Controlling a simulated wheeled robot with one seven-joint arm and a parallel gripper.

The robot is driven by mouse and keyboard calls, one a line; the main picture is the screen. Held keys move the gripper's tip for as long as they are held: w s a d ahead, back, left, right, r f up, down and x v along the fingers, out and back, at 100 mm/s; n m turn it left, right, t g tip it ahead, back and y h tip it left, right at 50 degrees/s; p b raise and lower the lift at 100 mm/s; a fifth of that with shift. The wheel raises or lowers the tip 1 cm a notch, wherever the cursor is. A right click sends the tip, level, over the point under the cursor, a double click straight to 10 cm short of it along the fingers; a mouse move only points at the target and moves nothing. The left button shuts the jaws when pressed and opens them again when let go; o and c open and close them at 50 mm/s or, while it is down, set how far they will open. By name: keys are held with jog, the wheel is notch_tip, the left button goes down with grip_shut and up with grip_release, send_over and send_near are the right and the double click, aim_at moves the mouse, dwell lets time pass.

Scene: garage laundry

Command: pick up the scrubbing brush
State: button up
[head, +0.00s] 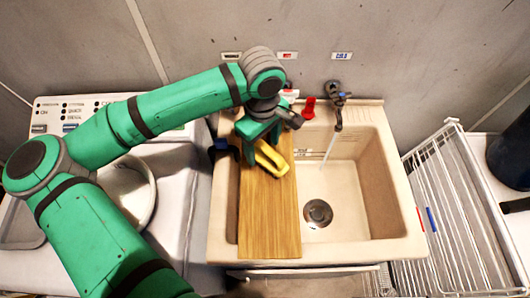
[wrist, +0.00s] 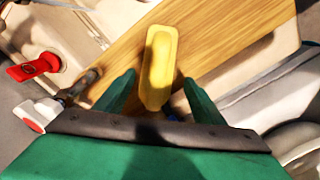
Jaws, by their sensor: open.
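The scrubbing brush, seen as a yellow block-like body (head: 268,158), lies on the wooden board (head: 268,220) over the left part of the sink. In the wrist view its yellow top (wrist: 159,62) shows from above, with its near end in line with the space between my two fingers. My gripper (head: 259,140) is open and points down over the back end of the brush. In the wrist view the green fingers (wrist: 160,100) stand on either side of the yellow body, with visible gaps. Its underside is hidden.
The cream sink (head: 385,190) has a drain (head: 318,212) and a dark tap (head: 337,105) with running water. Red (head: 309,107) and white handles stand behind the board, close to my gripper. A white wire rack (head: 455,215) is at right. A dark blue object (head: 222,148) is left of the board.

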jog(key=f, duration=0.5)
jog(key=shift+w+d, duration=0.1)
jog(key=shift+d, duration=0.15)
jog(key=shift+c, duration=0.3)
jog(key=c, duration=1.1)
jog(key=shift+r, duration=0.1)
